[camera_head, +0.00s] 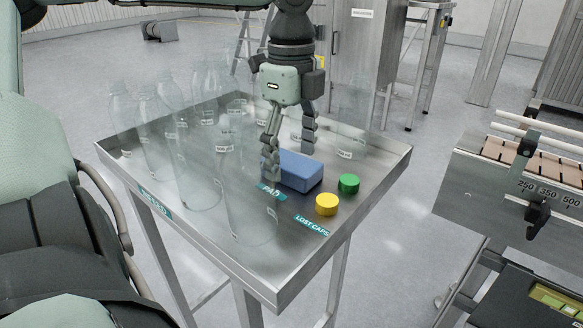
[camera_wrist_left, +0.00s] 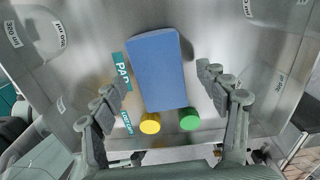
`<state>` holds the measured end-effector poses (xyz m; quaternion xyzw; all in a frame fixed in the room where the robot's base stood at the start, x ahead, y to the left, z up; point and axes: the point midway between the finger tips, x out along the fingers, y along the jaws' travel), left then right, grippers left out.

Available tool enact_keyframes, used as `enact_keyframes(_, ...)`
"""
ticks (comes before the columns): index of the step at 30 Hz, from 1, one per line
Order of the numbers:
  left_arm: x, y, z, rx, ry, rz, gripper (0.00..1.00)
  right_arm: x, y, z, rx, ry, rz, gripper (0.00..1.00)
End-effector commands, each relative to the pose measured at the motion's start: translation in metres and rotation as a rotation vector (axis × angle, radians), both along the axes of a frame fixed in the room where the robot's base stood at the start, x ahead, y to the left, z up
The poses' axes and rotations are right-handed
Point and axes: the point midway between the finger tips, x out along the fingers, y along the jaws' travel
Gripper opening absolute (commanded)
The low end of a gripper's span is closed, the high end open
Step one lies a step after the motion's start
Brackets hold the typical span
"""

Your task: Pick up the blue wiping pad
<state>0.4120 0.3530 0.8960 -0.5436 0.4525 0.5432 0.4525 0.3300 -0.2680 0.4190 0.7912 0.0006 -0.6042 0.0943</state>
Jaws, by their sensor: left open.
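The blue wiping pad (camera_head: 296,171) lies flat on the steel tray table (camera_head: 362,176), beside the teal PAD label (camera_head: 270,191). My left gripper (camera_head: 288,162) points down over the pad in the head view, its fingers open. In the left wrist view the pad (camera_wrist_left: 157,70) lies between the two spread fingers (camera_wrist_left: 165,95), with clear gaps on both sides. The gripper holds nothing. My right gripper does not show in either view.
A yellow cap (camera_head: 326,204) and a green cap (camera_head: 348,183) stand close to the pad, by the LOST CAPS label (camera_head: 312,226). Several clear bottles (camera_head: 160,120) stand on the table, mostly left and behind. A conveyor (camera_head: 520,185) is at the right.

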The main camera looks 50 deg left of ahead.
Motion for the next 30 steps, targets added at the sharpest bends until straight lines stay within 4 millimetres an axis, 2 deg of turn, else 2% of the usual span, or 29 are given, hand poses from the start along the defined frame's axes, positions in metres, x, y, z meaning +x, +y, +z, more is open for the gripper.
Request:
enact_keyframes(2, 0.0, 0.0, 0.0, 0.0, 0.0, 0.0, 0.74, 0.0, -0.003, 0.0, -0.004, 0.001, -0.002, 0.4)
enact_keyframes(14, 0.0, 0.0, 0.0, 0.0, 0.0, 0.0, 0.26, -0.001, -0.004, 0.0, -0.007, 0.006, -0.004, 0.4)
enact_keyframes(23, 0.0, 0.0, 0.003, 0.001, -0.001, 0.0, 0.25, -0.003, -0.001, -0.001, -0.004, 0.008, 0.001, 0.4)
enact_keyframes(26, 0.001, 0.001, 0.009, 0.003, -0.003, 0.001, 0.25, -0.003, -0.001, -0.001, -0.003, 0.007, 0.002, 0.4)
enact_keyframes(30, 0.001, 0.001, 0.028, 0.003, -0.005, 0.0, 0.25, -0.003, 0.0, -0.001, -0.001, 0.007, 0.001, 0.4)
